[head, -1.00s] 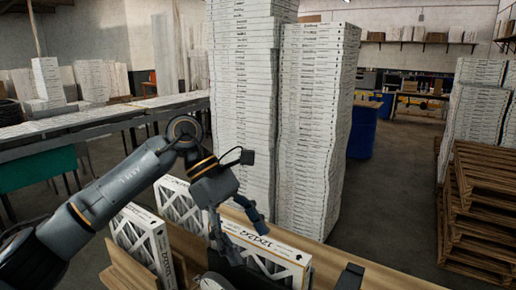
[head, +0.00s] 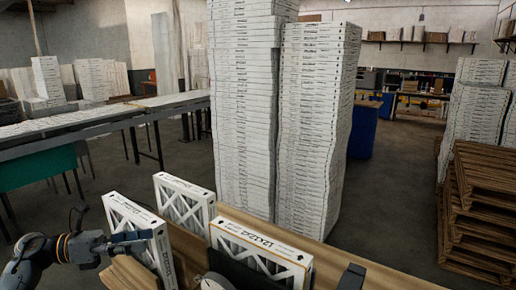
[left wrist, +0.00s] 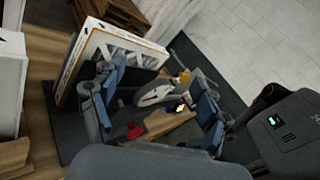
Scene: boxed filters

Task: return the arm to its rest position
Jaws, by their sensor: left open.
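My left arm is folded low at the left of the head view. Its gripper (head: 128,243) is open, with nothing seen in its jaws, close in front of the leftmost white framed filter (head: 143,232); I cannot tell whether they touch. In the left wrist view its two blue-grey fingers (left wrist: 157,95) are spread wide apart. My right gripper is not in view.
A second filter (head: 186,204) stands behind the first, and a third (head: 262,256) stands upright by the wooden bench top (head: 325,257). Tall stacks of boxed filters (head: 245,110) rise behind. Wooden pallets (head: 485,205) are piled right. Open floor lies left of the stacks.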

